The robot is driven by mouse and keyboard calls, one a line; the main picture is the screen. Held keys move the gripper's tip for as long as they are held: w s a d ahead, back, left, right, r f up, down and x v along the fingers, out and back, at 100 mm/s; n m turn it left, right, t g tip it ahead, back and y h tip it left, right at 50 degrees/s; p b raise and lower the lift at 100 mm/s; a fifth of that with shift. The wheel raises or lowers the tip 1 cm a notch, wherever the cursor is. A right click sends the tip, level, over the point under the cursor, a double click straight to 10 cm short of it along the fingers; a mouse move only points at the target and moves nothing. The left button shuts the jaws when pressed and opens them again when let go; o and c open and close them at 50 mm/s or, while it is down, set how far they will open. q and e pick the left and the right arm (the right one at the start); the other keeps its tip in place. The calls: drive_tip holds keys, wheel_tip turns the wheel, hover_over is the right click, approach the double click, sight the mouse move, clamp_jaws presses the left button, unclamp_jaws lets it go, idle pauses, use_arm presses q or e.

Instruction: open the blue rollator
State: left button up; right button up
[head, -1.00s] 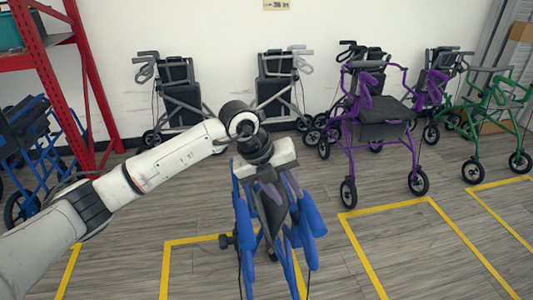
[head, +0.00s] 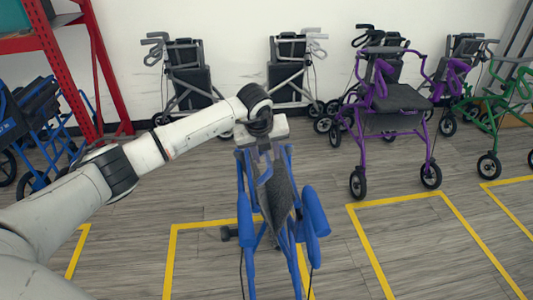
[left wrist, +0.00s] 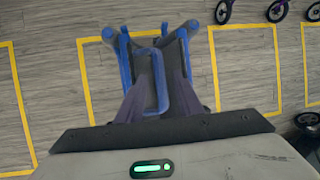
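The blue rollator (head: 312,215) stands folded and narrow in the lower middle of the head view, its dark seat (head: 280,195) between blue side frames. My left gripper (head: 266,142) reaches down over its top from behind the end of my arm. In the left wrist view the rollator's blue frame (left wrist: 124,62) lies beyond the gripper, and a blue loop (left wrist: 150,105) lies between the two purplish fingers of the gripper (left wrist: 152,90). The fingers look spread apart; whether they touch the loop or seat is unclear. My right gripper is not in view.
Yellow floor lines (head: 171,262) mark bays around the rollator. A purple rollator (head: 395,105) and a green one (head: 492,125) stand at the right, grey ones (head: 188,80) along the wall. A red rack (head: 92,60) and another blue walker (head: 40,125) are at the left.

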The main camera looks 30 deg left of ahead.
use_arm(q)
drive_tip(key=shift+w+f, duration=0.1)
drive_tip(key=shift+f, duration=0.1)
clamp_jaws()
drive_tip(key=shift+a+f, duration=0.1)
